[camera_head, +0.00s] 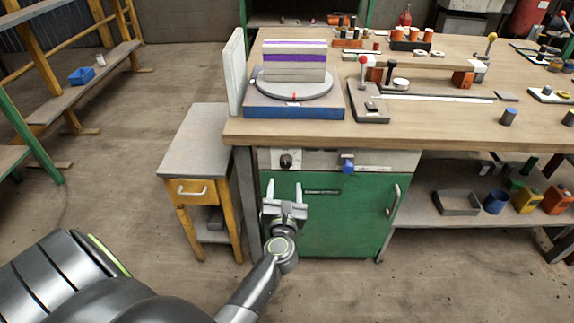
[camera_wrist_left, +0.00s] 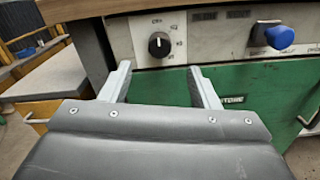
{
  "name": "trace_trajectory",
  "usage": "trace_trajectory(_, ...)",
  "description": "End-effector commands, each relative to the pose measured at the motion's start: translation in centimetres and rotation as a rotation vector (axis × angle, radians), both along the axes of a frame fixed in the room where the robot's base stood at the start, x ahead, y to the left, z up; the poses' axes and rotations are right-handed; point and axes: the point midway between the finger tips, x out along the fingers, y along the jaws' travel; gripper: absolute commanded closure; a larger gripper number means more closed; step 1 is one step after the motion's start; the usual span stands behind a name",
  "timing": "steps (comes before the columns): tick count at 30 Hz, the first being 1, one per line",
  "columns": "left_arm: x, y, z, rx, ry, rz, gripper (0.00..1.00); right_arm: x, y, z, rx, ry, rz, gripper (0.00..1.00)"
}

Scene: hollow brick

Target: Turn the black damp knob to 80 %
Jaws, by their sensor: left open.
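The black knob (camera_head: 286,161) sits on the pale panel under the bench top, above the green cabinet front. It also shows in the left wrist view (camera_wrist_left: 159,45), round and dark with a white pointer line and a printed scale around it; the pointer looks roughly upward, and the scale figures are too small to read surely. My left gripper (camera_head: 285,190) is open and empty, just below and in front of the knob. In the wrist view its two fingers (camera_wrist_left: 160,75) stand apart, with the knob above and between them, not touching it. My right gripper is not in view.
A blue knob (camera_head: 347,166) on a lever plate is right of the black knob. The bench top (camera_head: 430,121) overhangs the panel. The green cabinet (camera_head: 330,225) has a handle at right. A small yellow-fronted side table (camera_head: 190,150) stands left; the floor in front is clear.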

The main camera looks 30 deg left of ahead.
Motion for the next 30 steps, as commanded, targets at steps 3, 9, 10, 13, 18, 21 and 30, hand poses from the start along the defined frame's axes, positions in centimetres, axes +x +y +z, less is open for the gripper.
trace_trajectory(3, 2.4, 1.5, -0.1, 0.004, -0.001, -0.002, 0.44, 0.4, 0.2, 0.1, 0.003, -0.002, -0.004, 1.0)
trace_trajectory(9, 5.9, 3.7, -0.1, 0.005, 0.0, 0.001, 0.44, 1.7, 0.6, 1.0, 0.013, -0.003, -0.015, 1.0)
trace_trajectory(10, 6.2, 3.9, -0.1, 0.004, 0.0, 0.001, 0.44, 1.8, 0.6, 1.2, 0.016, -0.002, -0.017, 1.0)
trace_trajectory(13, 7.0, 4.3, -0.2, 0.003, 0.002, 0.0, 0.44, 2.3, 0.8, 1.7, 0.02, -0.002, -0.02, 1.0)
trace_trajectory(18, 7.9, 4.9, -0.1, 0.001, 0.002, 0.0, 0.44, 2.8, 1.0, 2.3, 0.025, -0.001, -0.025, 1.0)
trace_trajectory(21, 8.2, 5.1, -0.1, 0.001, 0.002, 0.0, 0.44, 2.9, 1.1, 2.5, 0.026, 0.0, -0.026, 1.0)
trace_trajectory(30, 8.2, 5.1, 0.0, 0.001, 0.002, 0.0, 0.48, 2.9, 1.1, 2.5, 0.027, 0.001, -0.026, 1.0)
